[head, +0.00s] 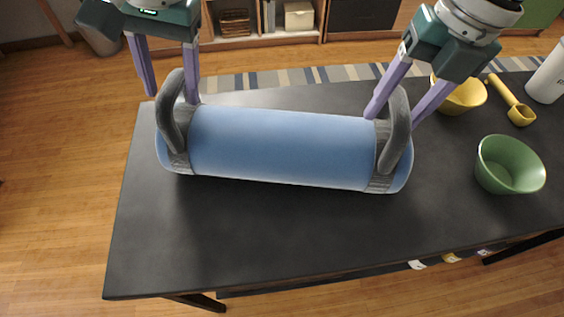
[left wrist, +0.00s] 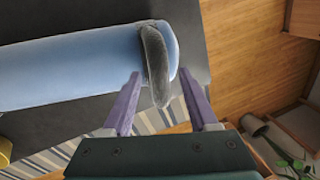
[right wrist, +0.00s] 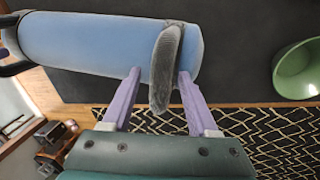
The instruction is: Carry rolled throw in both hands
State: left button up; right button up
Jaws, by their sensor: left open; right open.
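The rolled throw (head: 280,147) is a blue cylinder with a grey loop handle near each end, lying across the black table (head: 250,240). My left gripper (head: 170,98) is open at the left handle (head: 172,122). In the left wrist view that handle (left wrist: 155,62) stands between the two lilac fingers. My right gripper (head: 393,118) is open at the right handle (head: 398,132).
A green bowl (head: 510,165), a yellow bowl (head: 462,97), a yellow scoop (head: 512,103) and a white container (head: 549,75) stand on the table's right side. The table front is clear. A striped rug (head: 330,75) and a shelf (head: 265,38) lie beyond.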

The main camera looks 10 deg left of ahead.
jog(key=shift+r, duration=0.15)
pick_arm(q)
notch_tip(320, 180, up, 11)
jog(key=d, duration=0.2)
pick_arm(e)
notch_tip(320, 180, up, 12)
jog(key=d, duration=0.2)
jog(key=shift+d+f, duration=0.15)
jog(key=shift+f, duration=0.1)
pick_arm(q)
jog(key=shift+f, duration=0.1)
